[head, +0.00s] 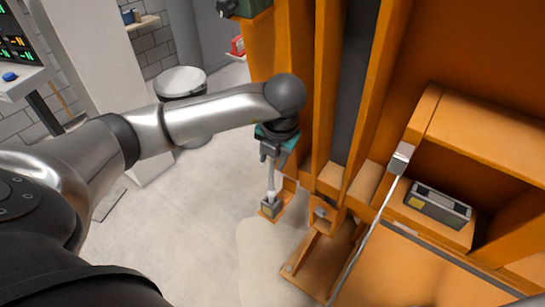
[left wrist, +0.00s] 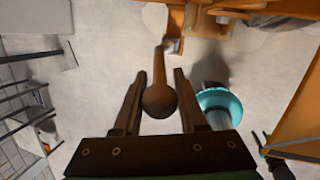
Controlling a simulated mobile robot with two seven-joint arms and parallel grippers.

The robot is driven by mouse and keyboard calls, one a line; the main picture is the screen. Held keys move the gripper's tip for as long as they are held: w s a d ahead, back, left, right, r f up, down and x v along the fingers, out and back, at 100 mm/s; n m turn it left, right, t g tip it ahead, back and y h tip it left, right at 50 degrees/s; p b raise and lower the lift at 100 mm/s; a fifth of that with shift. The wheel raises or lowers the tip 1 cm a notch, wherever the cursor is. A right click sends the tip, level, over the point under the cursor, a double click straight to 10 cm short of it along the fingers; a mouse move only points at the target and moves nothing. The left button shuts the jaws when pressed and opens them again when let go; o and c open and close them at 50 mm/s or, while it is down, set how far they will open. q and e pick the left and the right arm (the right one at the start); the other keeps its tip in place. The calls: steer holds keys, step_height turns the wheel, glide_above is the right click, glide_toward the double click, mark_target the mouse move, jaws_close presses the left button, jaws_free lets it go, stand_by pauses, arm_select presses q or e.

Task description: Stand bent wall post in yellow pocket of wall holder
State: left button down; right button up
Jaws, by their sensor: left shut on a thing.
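My left gripper (head: 270,158) is shut on the round-headed end of an upright rod (head: 270,183). In the left wrist view the brown round knob (left wrist: 160,100) of this rod sits between the two fingers. The rod's foot meets a small block in an orange bracket low by the machine. I cannot tell whether this rod is the bent wall post. A dark grey box (head: 446,208) with a yellow patch on its left lies on an orange shelf at right; it may be the wall holder. My right gripper is not in view.
A thin silver rod (head: 368,238) with a blocky head slants in front of the shelf. Orange uprights (head: 379,85) stand right of my left gripper. A teal round thing (left wrist: 221,106) shows beside the fingers. Pale floor (head: 205,230) at left is mostly clear.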

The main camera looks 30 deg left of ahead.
arm_select(q)
steer(key=shift+f+b, duration=0.85)
steer(key=shift+f, duration=0.15)
jaws_free()
stand_by(0.4)
steer(key=shift+r+p, duration=2.8)
steer(key=shift+r, duration=1.25)
steer(key=shift+f, duration=0.15)
